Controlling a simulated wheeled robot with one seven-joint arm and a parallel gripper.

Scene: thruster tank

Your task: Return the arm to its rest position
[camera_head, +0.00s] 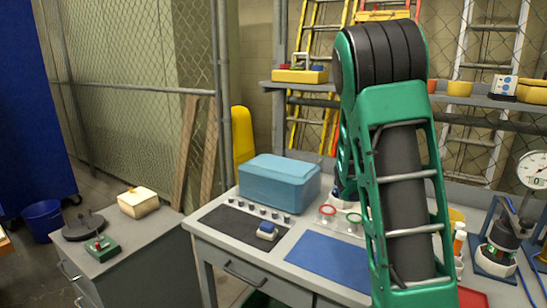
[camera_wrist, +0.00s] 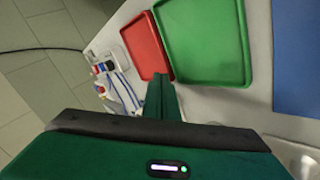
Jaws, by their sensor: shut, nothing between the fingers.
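My arm rises through the right half of the head view, with a green frame around black links and a black joint at the top. The arm is bent there and stands in front of the workbench (camera_head: 222,236). My gripper (camera_wrist: 161,80) shows in the wrist view as a green finger shape pointing up the picture. It is shut and empty. In the head view my gripper cannot be made out.
Below the wrist are a red tray (camera_wrist: 146,46), a green tray (camera_wrist: 203,40) and a blue mat (camera_wrist: 296,55). The bench holds a blue box (camera_head: 279,184), a dark mat and a gauge (camera_head: 534,170). A grey cabinet (camera_head: 135,254) stands left; floor shows between.

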